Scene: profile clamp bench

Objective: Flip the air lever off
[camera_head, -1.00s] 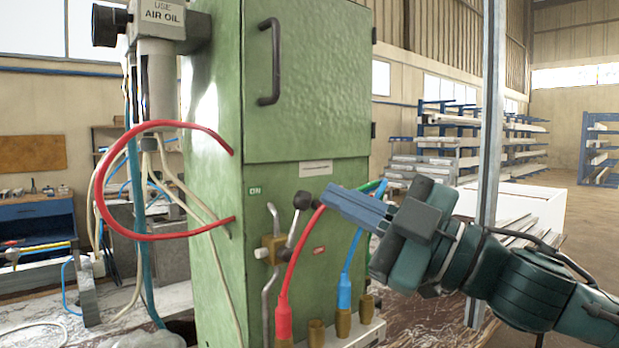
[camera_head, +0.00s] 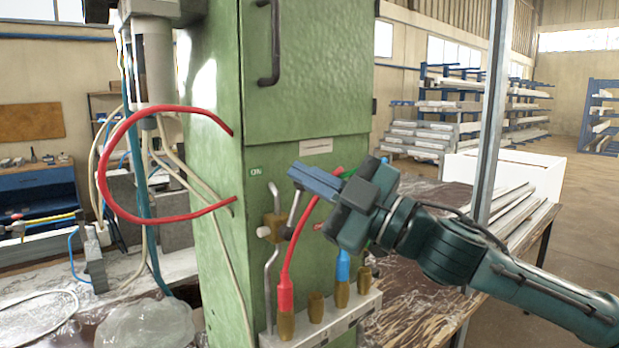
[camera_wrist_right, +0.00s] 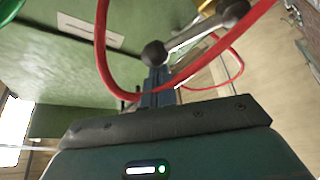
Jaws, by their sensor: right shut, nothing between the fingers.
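The air lever (camera_head: 294,213) is a grey rod on a brass valve (camera_head: 274,228) at the green cabinet's front. It leans up and slightly right; its dark ball knob is hidden behind my fingers in the head view. The right wrist view shows the knob (camera_wrist_right: 155,53) and rod (camera_wrist_right: 195,34). My right gripper (camera_head: 295,172) is shut and empty, its blue fingers across the knob's place. In the wrist view the fingertips (camera_wrist_right: 157,74) are just below the knob; I cannot tell whether they touch. A green ON label (camera_head: 255,171) is up left of the valve. My left gripper is out of view.
Red hoses loop at the cabinet's (camera_head: 215,250) left side and in front, near my fingers. A blue-ended hose (camera_head: 342,268) and brass fittings (camera_head: 317,308) stand below my gripper. A metal post (camera_head: 493,130) rises behind my right arm. The right wrist view shows red hose around the fingers.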

